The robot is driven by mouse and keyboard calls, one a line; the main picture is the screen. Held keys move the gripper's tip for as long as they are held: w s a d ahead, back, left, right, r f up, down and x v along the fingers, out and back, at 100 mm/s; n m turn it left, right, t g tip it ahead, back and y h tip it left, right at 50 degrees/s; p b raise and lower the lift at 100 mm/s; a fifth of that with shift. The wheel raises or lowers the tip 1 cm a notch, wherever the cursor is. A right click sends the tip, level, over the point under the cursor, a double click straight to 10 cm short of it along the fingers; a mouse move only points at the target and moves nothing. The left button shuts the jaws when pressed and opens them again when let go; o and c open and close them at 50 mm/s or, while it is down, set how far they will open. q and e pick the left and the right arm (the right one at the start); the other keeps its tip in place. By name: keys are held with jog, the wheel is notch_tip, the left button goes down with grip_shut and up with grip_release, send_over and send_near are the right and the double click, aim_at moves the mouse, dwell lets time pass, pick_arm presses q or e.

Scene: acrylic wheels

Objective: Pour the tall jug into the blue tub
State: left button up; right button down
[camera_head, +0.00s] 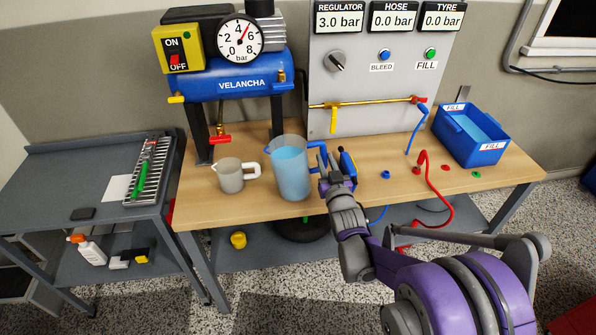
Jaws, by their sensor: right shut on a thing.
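The tall jug (291,175) is a clear blue-tinted jug with blue liquid in it and a blue handle on its right. It is upright on the wooden bench, or very close above it; I cannot tell which. My right gripper (326,172) is at the handle and shut on it; its fingers are partly hidden by the wrist. The blue tub (479,151) stands at the right end of the bench, with blue liquid inside and FILL labels on it. My left gripper is not in view.
A shorter grey jug (231,176) with a white handle stands left of the tall jug. A red hose (429,190), blue hose (416,128) and small caps lie between my gripper and the tub. A compressor (230,85) and gauge panel (372,75) stand behind.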

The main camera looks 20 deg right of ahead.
aim_at(325, 149)
jog(key=shift+r, duration=0.2)
jog(key=shift+r+p, duration=1.15)
jog(key=shift+r, duration=0.3)
jog(key=shift+f, duration=0.1)
